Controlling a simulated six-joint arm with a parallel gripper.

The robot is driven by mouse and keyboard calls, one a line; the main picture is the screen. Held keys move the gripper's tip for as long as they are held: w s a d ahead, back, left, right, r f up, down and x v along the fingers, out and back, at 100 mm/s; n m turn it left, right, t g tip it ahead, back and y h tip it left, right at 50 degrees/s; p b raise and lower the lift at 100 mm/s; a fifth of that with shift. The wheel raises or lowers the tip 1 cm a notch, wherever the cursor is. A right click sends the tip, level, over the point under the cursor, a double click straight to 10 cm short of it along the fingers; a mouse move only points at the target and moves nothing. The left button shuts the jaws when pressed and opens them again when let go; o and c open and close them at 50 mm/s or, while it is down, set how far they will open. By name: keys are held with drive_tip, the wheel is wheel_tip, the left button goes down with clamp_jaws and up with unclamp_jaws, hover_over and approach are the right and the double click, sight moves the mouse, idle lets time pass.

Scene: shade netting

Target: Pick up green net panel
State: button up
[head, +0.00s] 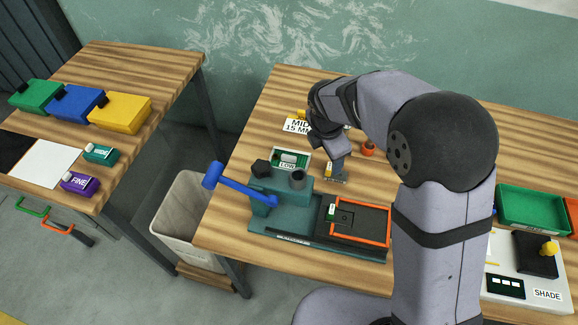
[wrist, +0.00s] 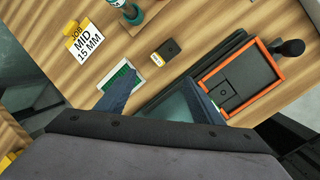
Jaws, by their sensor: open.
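The green net panel (head: 304,153) lies on the wooden table behind the teal press, a small green piece with a white border. In the wrist view the panel (wrist: 128,70) is near the left finger, which covers part of its lower edge. My gripper (head: 337,168) is above the table, to the right of the panel in the head view. In the wrist view my gripper (wrist: 162,98) has its two fingers wide apart with nothing between them. I cannot tell its exact height over the table.
The teal press (head: 275,185) with a blue lever (head: 232,186) stands in front, with an orange frame (head: 388,222) on its base. A small black and yellow block (wrist: 168,49) and a MID 15 MM card (wrist: 89,40) lie nearby. A green tray (head: 530,210) is right.

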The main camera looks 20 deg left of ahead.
sight(289, 156)
drive_tip(key=shift+w+a+f+n+t+y+b, duration=0.25)
drive_tip(key=shift+w+a+f+n, duration=0.4)
drive_tip(key=shift+a+f+n, duration=0.9)
drive_tip(key=shift+w+a+f+n+t+b, duration=0.3)
drive_tip(key=shift+w+a+f+n, duration=0.45)
drive_tip(key=shift+a+n, duration=1.4)
drive_tip(key=shift+w+a+f+n+t+y+b, duration=0.15)
drive_tip(key=shift+w+a+f+n+b, duration=0.3)
drive_tip(key=shift+a+f+n, duration=1.4)
drive_tip(key=shift+a+r+m, duration=0.45)
drive_tip(key=shift+a+m, duration=0.05)
drive_tip(key=shift+m, duration=0.05)
drive_tip(key=shift+p+x, duration=1.25)
drive_tip(key=shift+x, duration=1.25)
drive_tip(key=shift+w+a, duration=0.1)
drive_tip(key=shift+w, duration=0.05)
drive_tip(key=shift+r, duration=0.1)
drive_tip(key=shift+c, duration=0.6)
drive_tip(key=c, duration=1)
